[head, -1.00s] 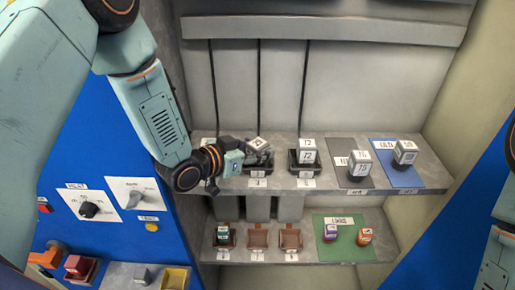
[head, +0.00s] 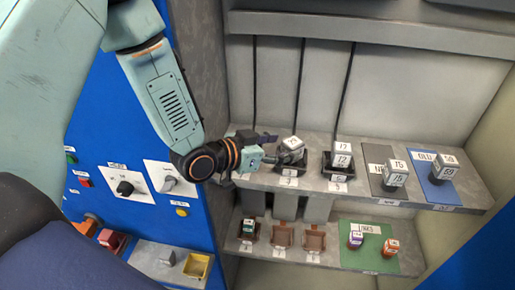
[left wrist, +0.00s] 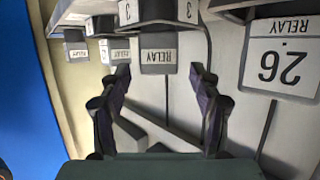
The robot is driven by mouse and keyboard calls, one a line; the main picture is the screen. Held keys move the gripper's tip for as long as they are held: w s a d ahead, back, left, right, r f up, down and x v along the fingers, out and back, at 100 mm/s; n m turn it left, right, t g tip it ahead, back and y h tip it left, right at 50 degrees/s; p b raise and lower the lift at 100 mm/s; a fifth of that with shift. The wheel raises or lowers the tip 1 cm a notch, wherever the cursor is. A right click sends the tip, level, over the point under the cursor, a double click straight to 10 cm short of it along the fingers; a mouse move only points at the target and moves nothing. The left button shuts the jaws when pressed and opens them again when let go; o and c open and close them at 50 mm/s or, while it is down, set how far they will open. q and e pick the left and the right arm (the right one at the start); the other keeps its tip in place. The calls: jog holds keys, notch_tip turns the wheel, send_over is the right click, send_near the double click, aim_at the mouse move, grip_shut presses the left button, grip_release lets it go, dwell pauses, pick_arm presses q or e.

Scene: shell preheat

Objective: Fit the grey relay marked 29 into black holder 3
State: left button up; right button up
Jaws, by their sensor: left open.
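My left gripper (head: 275,146) is open on the upper shelf, beside a grey relay (head: 292,143) whose top looks tilted in a black holder. I cannot tell if the fingers touch it. In the left wrist view the open fingers (left wrist: 163,108) have nothing between their tips. A large relay face (left wrist: 284,58) stands close at right; its number looks like 26 or 29. Black holder 3 (left wrist: 158,10) is at the top, with a relay (left wrist: 157,55) at it. In the head view another relay (head: 342,152) stands upright in the black holder (head: 338,173) to the right.
The lower shelf has brown holders (head: 283,237) and a green mat (head: 382,262) with small parts. A blue knob panel (head: 110,150) is at left.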

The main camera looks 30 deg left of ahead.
pick_arm(q)
jog(key=v, duration=0.2)
jog(key=shift+s+a+r, duration=0.15)
jog(key=shift+s, duration=0.05)
jog(key=p+v, duration=0.2)
jog(key=v, duration=0.2)
jog(key=shift+s+a, duration=0.2)
jog(key=shift+s, duration=0.15)
jog(key=shift+s+r, duration=0.1)
jog(key=shift+s+a, duration=0.1)
dwell(0.3)
